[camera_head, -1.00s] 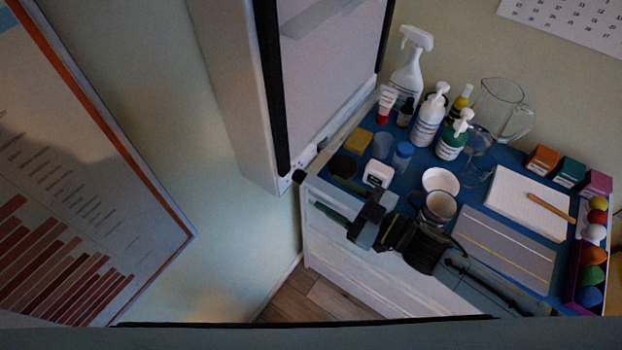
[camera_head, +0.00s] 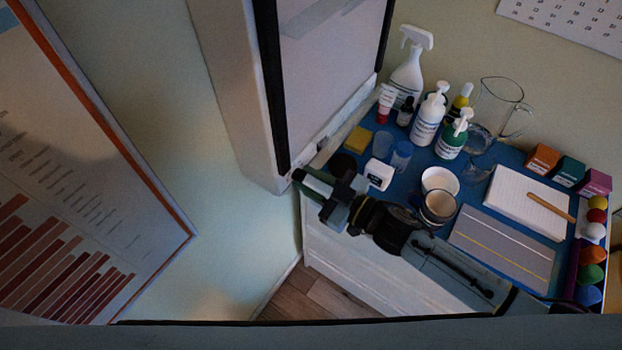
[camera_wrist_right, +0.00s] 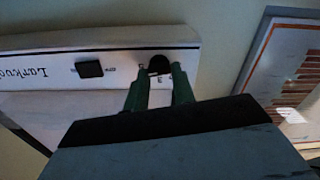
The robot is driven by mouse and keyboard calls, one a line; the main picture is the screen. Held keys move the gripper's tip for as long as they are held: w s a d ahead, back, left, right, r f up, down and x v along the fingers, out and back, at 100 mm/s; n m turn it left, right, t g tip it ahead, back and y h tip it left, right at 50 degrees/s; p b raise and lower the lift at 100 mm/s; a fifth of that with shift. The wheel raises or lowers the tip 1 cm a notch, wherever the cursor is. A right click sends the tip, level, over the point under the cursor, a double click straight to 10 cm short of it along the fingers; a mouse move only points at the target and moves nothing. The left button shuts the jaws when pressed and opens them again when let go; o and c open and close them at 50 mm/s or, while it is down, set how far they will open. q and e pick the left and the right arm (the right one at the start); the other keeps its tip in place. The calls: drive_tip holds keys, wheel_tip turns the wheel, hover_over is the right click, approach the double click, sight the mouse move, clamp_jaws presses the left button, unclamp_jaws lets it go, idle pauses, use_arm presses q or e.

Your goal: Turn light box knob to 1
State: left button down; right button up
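The light box (camera_head: 235,100) is a tall pale panel with a dark frame on the wall. Its lower edge shows in the wrist view (camera_wrist_right: 40,45), with lettering, a black rectangular switch (camera_wrist_right: 88,69) and a round black knob (camera_wrist_right: 158,63). My right gripper (camera_head: 301,181) is at the box's lower front corner and hides the knob in the head view. In the wrist view its green fingers (camera_wrist_right: 160,72) stand one on each side of the knob, close against it. The small marks beside the knob are too blurred to read. My left gripper is not in view.
Below my right arm is a white cabinet with a blue top (camera_head: 400,185). It holds a spray bottle (camera_head: 407,80), pump bottles, a glass jug (camera_head: 497,105), a mug (camera_head: 438,207) and a white pad (camera_head: 528,203). A framed chart (camera_head: 75,200) hangs at left.

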drive_tip(key=shift+c, duration=1)
